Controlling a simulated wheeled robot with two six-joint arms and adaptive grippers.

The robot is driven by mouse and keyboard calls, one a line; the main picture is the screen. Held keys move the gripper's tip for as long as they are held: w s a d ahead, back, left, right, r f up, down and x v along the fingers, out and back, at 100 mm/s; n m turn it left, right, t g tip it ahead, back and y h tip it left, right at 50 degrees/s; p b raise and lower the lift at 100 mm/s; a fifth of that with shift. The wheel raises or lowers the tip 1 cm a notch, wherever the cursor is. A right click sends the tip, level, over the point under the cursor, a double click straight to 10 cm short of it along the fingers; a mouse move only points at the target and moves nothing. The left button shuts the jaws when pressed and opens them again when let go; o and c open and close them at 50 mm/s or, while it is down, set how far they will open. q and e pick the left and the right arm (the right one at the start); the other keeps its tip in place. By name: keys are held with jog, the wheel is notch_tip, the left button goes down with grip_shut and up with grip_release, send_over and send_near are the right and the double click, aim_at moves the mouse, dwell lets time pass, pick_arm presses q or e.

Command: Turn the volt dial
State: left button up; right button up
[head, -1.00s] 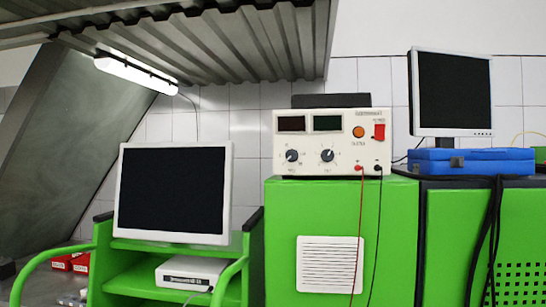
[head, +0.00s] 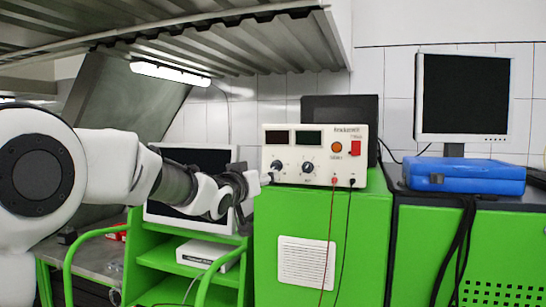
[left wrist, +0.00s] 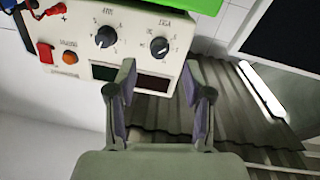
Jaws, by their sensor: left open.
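The white power supply (head: 319,146) stands on a green cabinet. Its black volt dial (head: 277,166) is the left one of two in the head view. The wrist view is upside down; there the volt dial (left wrist: 159,46) is the right one and its label is hard to read. The second dial (head: 308,168) sits beside it. My left gripper (head: 266,179) is at the lower left front of the supply. In the wrist view the left gripper (left wrist: 158,72) is open and empty, with the volt dial just beyond its fingertips, apparently untouched. My right gripper is not in view.
A red and a black cable hang from the supply's front. A red switch (head: 355,149) and an orange knob (head: 337,147) sit on its right. A blue case (head: 465,176) and monitor stand further right. Another monitor (head: 180,222) is partly hidden behind my left arm.

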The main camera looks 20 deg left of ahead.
aim_at(274, 167)
pick_arm(q)
jog(key=w+p, duration=0.1)
jog(key=w, duration=0.1)
jog(key=w+r+p, duration=0.1)
jog(key=w+p, duration=0.1)
jog(key=w, duration=0.1)
jog(key=w+p, duration=0.2)
jog(key=w, duration=0.1)
jog(key=shift+d+r, duration=0.15)
jog(key=shift+w+d, duration=0.1)
jog(key=shift+w, duration=0.05)
jog(key=shift+s+d, duration=0.15)
jog(key=shift+s, duration=0.05)
grip_shut()
